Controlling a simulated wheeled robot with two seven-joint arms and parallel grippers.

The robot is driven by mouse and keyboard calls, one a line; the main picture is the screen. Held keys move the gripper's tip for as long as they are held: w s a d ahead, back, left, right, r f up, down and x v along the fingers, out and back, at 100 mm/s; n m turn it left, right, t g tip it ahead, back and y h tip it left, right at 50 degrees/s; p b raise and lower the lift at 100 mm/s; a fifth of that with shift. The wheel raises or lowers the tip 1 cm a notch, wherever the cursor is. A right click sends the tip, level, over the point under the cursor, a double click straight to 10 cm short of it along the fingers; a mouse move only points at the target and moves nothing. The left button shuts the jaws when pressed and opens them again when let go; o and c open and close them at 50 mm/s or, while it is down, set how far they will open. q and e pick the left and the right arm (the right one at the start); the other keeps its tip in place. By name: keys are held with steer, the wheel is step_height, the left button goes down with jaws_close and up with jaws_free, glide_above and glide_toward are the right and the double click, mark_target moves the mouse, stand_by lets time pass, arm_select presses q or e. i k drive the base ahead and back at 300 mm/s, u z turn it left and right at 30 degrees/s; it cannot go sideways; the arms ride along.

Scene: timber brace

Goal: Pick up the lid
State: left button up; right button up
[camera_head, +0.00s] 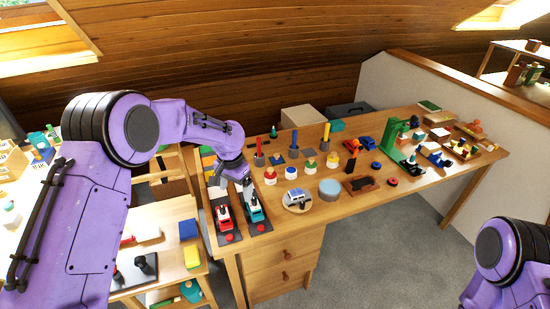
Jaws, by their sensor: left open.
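I cannot tell for sure which thing is the lid. A round tin with a flat pale blue top (329,188) stands near the front edge of the wooden table. Small white pots with coloured tops stand behind it, among them a red-topped one (270,176) and a blue-topped one (291,172). My left gripper (232,186) is open and points down over the table's left end, above a red toy vehicle (223,216) and a teal toy vehicle (253,208). Its fingertips are small and partly hidden. My right arm shows at the lower right; its gripper is out of view.
The long table (408,190) is crowded with small toys. A van on a round base (297,199) stands left of the tin. A green toy crane (396,137) rises further right. A low partition (430,95) runs behind. Open carpet lies in front.

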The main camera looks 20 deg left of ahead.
mark_target(276, 160)
steer(key=i, duration=1.45)
